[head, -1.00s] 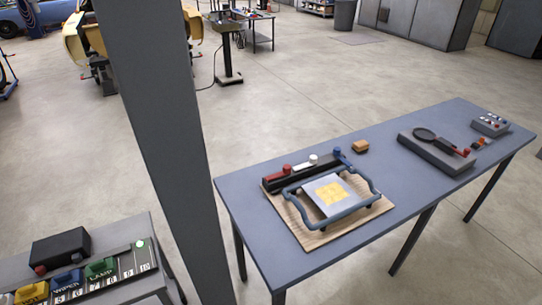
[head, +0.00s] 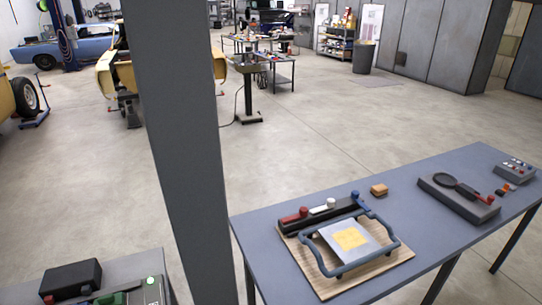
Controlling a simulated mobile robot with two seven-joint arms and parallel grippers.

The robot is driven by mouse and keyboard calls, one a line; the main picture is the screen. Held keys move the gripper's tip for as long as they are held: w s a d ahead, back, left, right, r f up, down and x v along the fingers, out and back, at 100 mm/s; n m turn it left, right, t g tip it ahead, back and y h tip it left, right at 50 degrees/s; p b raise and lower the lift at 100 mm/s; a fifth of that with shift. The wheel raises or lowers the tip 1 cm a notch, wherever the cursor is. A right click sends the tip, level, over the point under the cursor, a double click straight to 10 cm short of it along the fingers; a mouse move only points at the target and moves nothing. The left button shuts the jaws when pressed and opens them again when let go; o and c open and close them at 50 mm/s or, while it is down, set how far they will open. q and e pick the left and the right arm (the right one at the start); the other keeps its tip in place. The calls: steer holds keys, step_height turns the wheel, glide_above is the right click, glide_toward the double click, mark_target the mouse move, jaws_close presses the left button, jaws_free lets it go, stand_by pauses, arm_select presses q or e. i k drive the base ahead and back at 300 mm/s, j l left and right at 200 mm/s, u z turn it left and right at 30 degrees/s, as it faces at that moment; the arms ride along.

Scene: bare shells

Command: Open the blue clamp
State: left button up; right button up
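On the blue-grey table (head: 425,240) at the right, a fixture sits on a ribbed wooden board (head: 318,281). It has a black bar (head: 322,220) at its back with a red knob (head: 303,213), a white knob (head: 331,203) and a blue knob (head: 355,196). A blue tubular frame (head: 386,226) surrounds a light plate with a yellow square (head: 350,238). I cannot tell for sure which blue part is the clamp, or whether it is open. Neither of my grippers is in view.
A dark grey post (head: 182,150) stands left of the table. A small orange-brown block (head: 379,190), a grey base with a round black part (head: 459,198) and a control box (head: 516,170) share the table. Another bench (head: 125,270) is at the lower left. Open floor lies behind.

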mark_target(355, 195)
steer(key=i+l+u, duration=0.15)
steer(key=l+u, duration=0.15)
steer(key=l, duration=0.4)
steer(key=l+u, duration=0.25)
steer(key=l, duration=0.5)
